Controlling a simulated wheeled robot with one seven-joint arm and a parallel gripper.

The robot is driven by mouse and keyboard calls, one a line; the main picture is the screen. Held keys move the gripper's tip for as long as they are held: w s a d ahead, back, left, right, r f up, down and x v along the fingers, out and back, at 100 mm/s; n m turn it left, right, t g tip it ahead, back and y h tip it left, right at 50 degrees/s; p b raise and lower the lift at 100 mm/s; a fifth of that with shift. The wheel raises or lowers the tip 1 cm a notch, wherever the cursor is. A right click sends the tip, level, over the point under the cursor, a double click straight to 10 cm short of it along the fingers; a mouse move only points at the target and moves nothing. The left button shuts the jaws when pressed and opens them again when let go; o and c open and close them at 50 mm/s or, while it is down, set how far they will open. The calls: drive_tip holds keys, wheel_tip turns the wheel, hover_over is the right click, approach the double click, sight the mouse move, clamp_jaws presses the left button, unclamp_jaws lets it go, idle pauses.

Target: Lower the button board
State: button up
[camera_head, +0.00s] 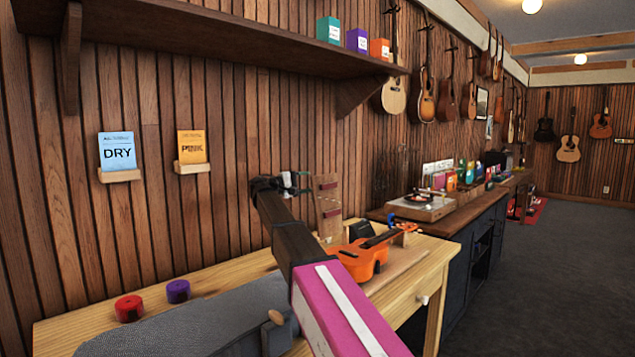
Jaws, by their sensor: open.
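An upright light-wood board (329,222) with two dark red pieces on its face stands at the back of the wooden workbench (437,262), close to the wall. It may be the button board; its buttons are too small to make out. My gripper (303,183) is just left of the board's top in the picture, raised above the bench. It is open, with nothing seen between its fingers. I cannot tell whether it touches the board. My arm hides part of the bench and the area below the board.
An orange ukulele (363,259) lies on the bench right of the board. A red puck (129,308) and a purple puck (178,291) sit at the bench's left, behind a grey padded surface (200,318). A shelf (235,32) overhangs above. Floor at right is clear.

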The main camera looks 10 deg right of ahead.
sight(323, 179)
drive_tip(key=shift+x, duration=2.7)
drive_tip(key=shift+c, duration=0.4)
clamp_jaws()
drive_tip(key=shift+s+d+r+m+y, duration=0.2)
drive_tip(key=shift+s+d+m, duration=0.2)
drive_tip(key=shift+s, duration=0.25)
drive_tip(key=shift+s+d+r+m+y, duration=0.15)
drive_tip(key=shift+s+d+m, duration=0.15)
drive_tip(key=shift+s+d, duration=0.25)
drive_tip(key=shift+o, duration=0.4)
unclamp_jaws()
drive_tip(key=shift+a+g, duration=0.15)
drive_tip(key=shift+g, duration=0.15)
drive_tip(key=shift+a, duration=0.1)
drive_tip(key=v, duration=1)
drive_tip(key=shift+a, duration=0.3)
drive_tip(key=shift+s+f, duration=0.1)
drive_tip(key=shift+s, duration=0.05)
